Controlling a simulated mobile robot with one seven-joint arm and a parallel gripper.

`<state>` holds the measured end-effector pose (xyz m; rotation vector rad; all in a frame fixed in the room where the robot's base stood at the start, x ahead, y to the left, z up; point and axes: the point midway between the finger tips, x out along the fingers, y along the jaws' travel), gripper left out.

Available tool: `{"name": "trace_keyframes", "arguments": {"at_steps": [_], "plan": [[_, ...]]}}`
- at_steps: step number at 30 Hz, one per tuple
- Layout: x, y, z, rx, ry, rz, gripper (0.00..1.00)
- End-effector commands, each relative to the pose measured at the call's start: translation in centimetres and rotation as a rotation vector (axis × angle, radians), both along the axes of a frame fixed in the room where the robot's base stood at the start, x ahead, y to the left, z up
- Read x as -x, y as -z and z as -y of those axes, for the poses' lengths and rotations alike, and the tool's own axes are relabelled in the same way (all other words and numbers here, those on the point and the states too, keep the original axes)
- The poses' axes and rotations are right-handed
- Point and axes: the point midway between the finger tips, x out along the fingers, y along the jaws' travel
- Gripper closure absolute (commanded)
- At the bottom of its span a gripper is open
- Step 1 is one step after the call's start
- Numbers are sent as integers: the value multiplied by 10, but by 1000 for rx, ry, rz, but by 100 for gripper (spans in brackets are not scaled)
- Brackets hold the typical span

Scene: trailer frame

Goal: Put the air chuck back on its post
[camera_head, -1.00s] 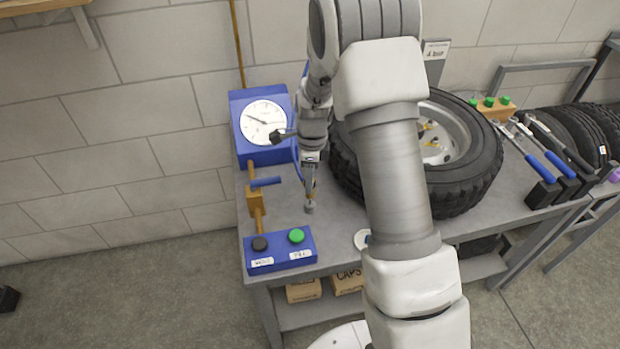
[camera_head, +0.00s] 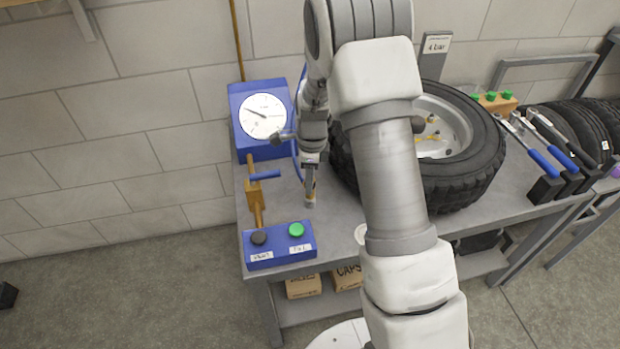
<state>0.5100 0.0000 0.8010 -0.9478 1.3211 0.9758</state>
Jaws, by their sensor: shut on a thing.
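My gripper (camera_head: 311,160) points down over the bench, left of the tyre, and is shut on the air chuck (camera_head: 310,192). The chuck is a slim brownish piece with a grey lower end, hanging just above or touching the bench top; I cannot tell which. A blue hose (camera_head: 296,165) shows beside my gripper. A blue gauge box (camera_head: 259,150) with a white dial (camera_head: 262,116) stands behind left. A brass pipe with a valve (camera_head: 254,197) and blue lever (camera_head: 265,176) runs down from it. I cannot make out the chuck's post for certain.
A blue button box (camera_head: 280,256) with a black and a green button sits at the bench's front left. The tyre (camera_head: 465,185) fills the middle, partly behind my arm. Blue-handled tools (camera_head: 545,162) stand right. Bare bench (camera_head: 285,205) lies between valve and chuck.

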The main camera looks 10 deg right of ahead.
Motion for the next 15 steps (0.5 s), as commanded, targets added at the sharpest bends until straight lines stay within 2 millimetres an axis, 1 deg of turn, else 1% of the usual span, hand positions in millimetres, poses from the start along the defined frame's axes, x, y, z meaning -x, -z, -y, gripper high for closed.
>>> {"name": "trace_keyframes", "arguments": {"at_steps": [3,11,12,14,15], "plan": [[0,5,0,0,0,0,100],[0,5,0,0,-1,0,100],[0,5,0,0,-1,0,66],[0,5,0,0,-1,0,55],[0,5,0,0,0,0,48]]}}
